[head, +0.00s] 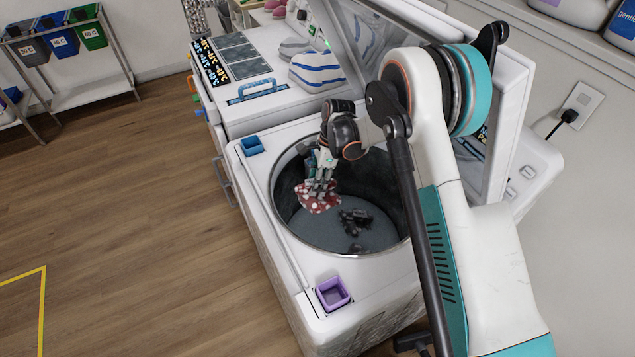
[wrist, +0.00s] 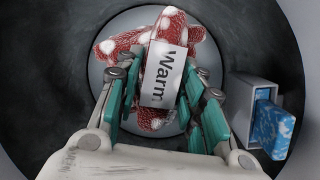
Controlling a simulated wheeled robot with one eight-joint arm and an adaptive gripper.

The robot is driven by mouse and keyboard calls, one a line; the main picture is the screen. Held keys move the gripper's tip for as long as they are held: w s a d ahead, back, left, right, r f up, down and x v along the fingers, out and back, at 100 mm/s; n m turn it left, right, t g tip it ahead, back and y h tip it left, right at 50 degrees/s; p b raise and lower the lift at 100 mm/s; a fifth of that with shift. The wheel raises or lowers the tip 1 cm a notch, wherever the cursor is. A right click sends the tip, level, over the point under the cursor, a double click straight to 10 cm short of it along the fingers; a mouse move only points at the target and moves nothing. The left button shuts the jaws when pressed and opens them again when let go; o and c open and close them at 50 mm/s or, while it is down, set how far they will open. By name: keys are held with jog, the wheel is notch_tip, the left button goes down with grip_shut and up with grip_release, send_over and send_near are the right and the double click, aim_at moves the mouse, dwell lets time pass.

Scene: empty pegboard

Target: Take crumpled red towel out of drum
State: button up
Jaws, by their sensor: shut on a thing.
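The crumpled red towel (head: 318,199) has white spots and hangs inside the washer drum (head: 375,181). It also shows in the wrist view (wrist: 124,46), with a white tag reading "Warm" (wrist: 165,75) on it. My gripper (head: 322,186) reaches down into the drum and is shut on the towel. In the wrist view its teal fingers (wrist: 163,115) stand on both sides of the towel and tag. Whether the towel touches the drum floor cannot be told. The fingers hide part of the towel.
A grey box with a blue patterned piece (wrist: 273,126) is on the drum's right side in the wrist view. The raised lid (head: 508,120) stands behind. A blue cup (head: 252,146) and a purple cup (head: 333,293) sit on the washer top. Striped cloth (head: 317,70) lies on the neighbouring machine.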

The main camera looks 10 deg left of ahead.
jog(key=shift+r+p, duration=7.2)
jog(key=shift+r, duration=0.25)
jog(key=shift+c, duration=0.2)
